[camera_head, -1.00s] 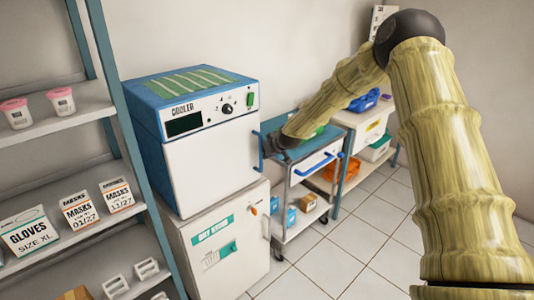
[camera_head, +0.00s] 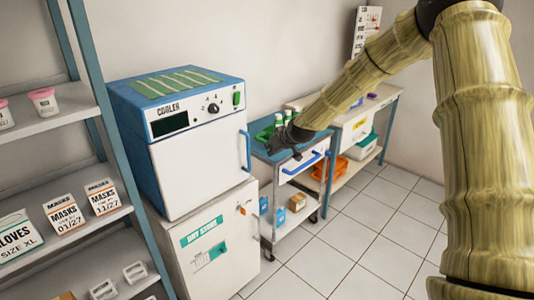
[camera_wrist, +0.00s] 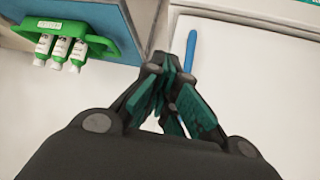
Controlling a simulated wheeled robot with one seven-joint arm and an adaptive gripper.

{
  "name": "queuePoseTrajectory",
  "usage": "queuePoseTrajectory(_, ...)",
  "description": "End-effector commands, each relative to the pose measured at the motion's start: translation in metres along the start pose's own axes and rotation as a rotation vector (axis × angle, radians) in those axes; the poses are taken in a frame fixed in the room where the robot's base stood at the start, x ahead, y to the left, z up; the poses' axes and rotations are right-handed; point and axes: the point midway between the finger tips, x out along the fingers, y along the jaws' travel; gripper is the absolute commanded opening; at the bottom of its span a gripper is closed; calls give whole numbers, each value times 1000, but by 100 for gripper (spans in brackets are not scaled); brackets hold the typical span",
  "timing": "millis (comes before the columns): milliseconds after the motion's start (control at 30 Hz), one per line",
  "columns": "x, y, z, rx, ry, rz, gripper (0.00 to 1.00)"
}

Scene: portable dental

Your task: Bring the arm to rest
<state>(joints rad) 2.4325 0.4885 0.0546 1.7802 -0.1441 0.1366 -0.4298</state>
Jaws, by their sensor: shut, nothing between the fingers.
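My arm reaches in from the right in the head view. My gripper (camera_head: 272,147) is at the front of the blue-topped cart, right of the cooler (camera_head: 190,150) and apart from its blue door handle (camera_head: 245,150). The wrist view shows my gripper (camera_wrist: 172,65) with its dark green fingers together and nothing between them. A blue bar handle (camera_wrist: 190,50) on a white face shows just beyond the fingertips; I cannot tell whether they touch it. The cooler door looks shut.
A green rack (camera_wrist: 60,30) holds several vials on the cart. The cart drawer has a blue handle (camera_head: 308,163). A shelf unit (camera_head: 100,110) with masks and gloves stands left. A table (camera_head: 375,110) stands behind. The tiled floor (camera_head: 370,220) at front right is clear.

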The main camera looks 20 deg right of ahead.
Motion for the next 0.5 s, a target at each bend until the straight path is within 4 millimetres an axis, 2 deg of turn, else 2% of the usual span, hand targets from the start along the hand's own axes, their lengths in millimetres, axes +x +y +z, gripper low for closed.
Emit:
queuePoseTrajectory(200, -15, 3, 0, 0, -1, 0, 0)
queuePoseTrajectory(500, -17, 2, 4, 1, -6, 0, 0)
